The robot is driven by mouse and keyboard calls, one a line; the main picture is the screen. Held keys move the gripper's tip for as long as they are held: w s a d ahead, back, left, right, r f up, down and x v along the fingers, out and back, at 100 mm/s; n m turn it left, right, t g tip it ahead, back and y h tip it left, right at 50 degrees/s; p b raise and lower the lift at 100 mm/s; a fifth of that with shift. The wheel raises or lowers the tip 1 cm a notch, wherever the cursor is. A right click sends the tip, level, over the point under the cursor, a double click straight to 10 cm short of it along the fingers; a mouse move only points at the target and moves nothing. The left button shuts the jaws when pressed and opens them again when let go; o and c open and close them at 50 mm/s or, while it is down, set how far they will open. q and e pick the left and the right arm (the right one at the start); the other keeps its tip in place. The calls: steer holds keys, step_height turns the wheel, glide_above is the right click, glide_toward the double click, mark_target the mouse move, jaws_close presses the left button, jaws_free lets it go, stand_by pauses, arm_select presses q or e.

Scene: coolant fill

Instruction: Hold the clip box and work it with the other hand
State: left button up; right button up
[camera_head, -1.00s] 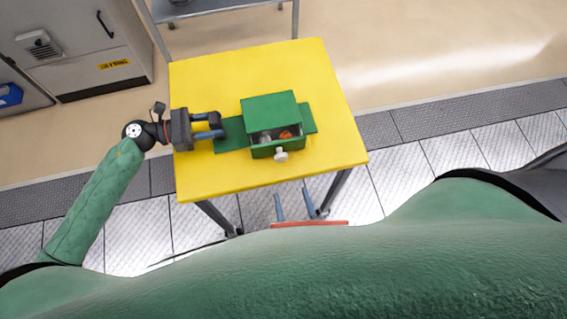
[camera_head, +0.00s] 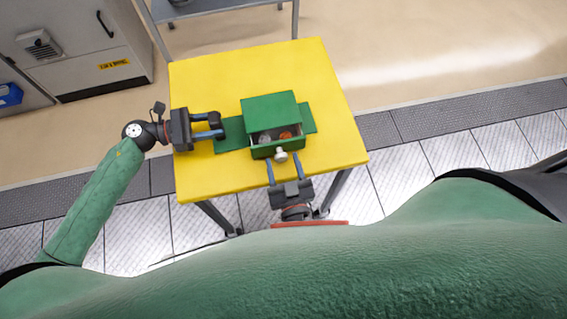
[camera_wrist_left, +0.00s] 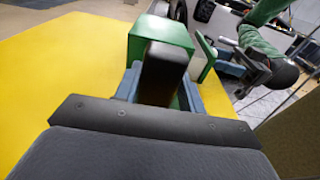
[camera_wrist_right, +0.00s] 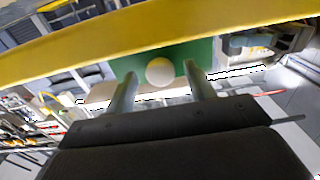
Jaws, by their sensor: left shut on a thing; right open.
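The green clip box (camera_head: 270,107) stands on the yellow table with its drawer (camera_head: 277,148) partly open toward me. The drawer has a pale round knob (camera_head: 281,156) on its front, and grey and orange items show inside. My left gripper (camera_head: 219,127) is shut on the green plate (camera_head: 231,134) at the box's left side. The box also shows in the left wrist view (camera_wrist_left: 160,38). My right gripper (camera_head: 284,160) is open, with its two fingers on either side of the knob. The right wrist view shows the knob (camera_wrist_right: 160,71) between the fingers; contact cannot be told.
The yellow table (camera_head: 210,85) is otherwise bare, with free room behind and left of the box. A grey cabinet (camera_head: 70,45) stands at the back left. A metal shelf (camera_head: 220,8) is behind the table.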

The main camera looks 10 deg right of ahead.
jaws_close()
steer(key=shift+w, duration=2.15)
jaws_free()
steer(key=shift+s, duration=0.15)
steer(key=s, duration=1.1)
steer(key=shift+s, duration=0.4)
